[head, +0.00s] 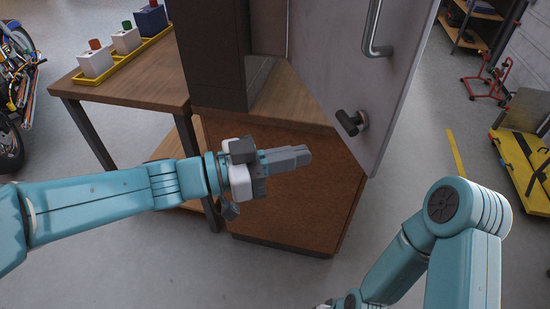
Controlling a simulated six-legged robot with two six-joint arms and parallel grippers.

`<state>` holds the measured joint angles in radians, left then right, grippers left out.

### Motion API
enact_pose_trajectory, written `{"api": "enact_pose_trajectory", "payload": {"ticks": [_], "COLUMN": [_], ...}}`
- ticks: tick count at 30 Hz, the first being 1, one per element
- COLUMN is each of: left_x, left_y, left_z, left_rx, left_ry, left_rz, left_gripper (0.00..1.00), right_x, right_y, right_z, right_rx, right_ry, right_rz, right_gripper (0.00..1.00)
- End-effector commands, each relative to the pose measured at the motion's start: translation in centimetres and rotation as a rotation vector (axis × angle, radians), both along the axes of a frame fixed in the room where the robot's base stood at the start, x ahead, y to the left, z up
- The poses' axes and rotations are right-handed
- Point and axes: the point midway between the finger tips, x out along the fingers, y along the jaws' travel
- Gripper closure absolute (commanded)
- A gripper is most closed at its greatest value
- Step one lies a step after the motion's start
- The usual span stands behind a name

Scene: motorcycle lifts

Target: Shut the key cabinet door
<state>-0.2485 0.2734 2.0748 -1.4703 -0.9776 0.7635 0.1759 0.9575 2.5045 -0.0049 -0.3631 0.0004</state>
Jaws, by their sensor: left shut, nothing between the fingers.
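The key cabinet (208,55) is a dark upright box on a wooden stand, cut off by the top edge. Its pale grey door (345,75) stands open, swung out to the right past the stand's edge. The door has a metal bar handle (372,35) and a dark knob-like latch (352,122) near its lower corner. My left gripper (303,155) is shut and empty, pointing right in front of the stand, left of and below the latch, with a visible gap in the picture. My right arm (460,230) is bent at the lower right; its gripper is out of view.
The wooden stand (290,185) is below the cabinet. A table (140,80) at left holds a yellow tray (150,46) with several small boxes. A motorcycle (15,85) is far left. A yellow lift (525,165) is at right.

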Motion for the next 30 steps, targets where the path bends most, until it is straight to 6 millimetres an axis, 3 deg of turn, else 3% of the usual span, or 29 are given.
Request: {"api": "enact_pose_trajectory", "payload": {"ticks": [6, 12, 30], "left_x": [1.0, 1.6, 1.8], "left_y": [-4.5, -7.1, -8.0], "left_z": [0.0, 0.0, -0.1], "left_rx": [0.001, 0.0, 0.0], "left_ry": [0.001, 0.001, 0.0], "left_rz": [-0.004, 0.0, 0.004], "left_gripper": [1.0, 1.0, 1.0], "right_x": [0.0, 0.0, 0.0], "right_y": [0.0, 0.0, 0.0], "right_z": [0.1, 0.3, 0.2], "right_rx": [0.0, 0.0, 0.0], "right_ry": [0.0, 0.0, 0.0], "right_rz": [0.0, 0.0, 0.0], "right_gripper": [0.55, 0.55, 0.55]}}
